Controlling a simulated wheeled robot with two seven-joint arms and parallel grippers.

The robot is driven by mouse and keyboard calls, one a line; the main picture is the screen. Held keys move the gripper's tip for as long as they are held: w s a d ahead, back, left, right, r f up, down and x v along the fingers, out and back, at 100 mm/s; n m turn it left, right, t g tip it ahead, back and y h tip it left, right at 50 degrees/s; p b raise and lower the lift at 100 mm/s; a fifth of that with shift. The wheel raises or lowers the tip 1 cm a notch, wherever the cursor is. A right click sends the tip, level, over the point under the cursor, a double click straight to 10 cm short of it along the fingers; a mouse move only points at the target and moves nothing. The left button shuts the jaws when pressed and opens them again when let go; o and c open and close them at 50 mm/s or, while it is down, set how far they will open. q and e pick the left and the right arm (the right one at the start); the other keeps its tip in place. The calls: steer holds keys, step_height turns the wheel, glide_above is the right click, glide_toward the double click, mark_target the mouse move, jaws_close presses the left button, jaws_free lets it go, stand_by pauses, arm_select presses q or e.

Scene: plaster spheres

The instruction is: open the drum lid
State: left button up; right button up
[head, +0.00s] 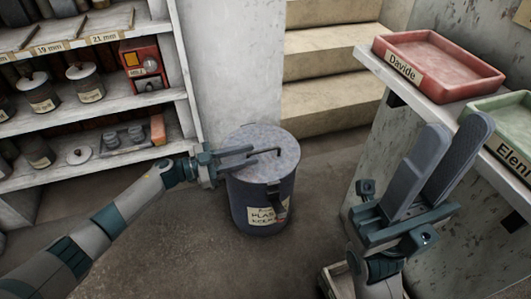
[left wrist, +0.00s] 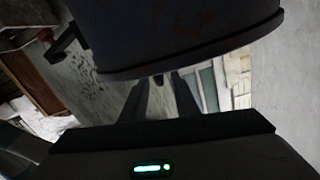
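The drum (head: 255,192) is a dark blue-grey cylinder standing upright on the floor, with a paper label on its front. Its mottled grey lid (head: 268,138) lies flat on top and looks closed. A thin dark bent handle (head: 272,151) shows on the lid. A dark strap-like latch (head: 275,197) hangs down the drum's front. My left gripper (head: 254,155) is open and empty, its fingers reaching in at the lid's left side; contact cannot be told. The left wrist view shows the drum's dark curved side (left wrist: 180,30) beyond the fingers (left wrist: 163,82). My right gripper (head: 461,124) is open and empty, away from the drum.
A shelf unit (head: 185,100) with jars stands at the left. Stone steps (head: 330,65) rise behind the drum. A ledge at the right carries a red tray (head: 445,62) and a green tray (head: 510,118). The floor (head: 215,260) before the drum is clear.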

mark_target(276, 148)
arm_select(q)
steer(key=b+x, duration=0.1)
steer(key=x, duration=0.5)
steer(key=shift+d, duration=0.2)
jaws_close()
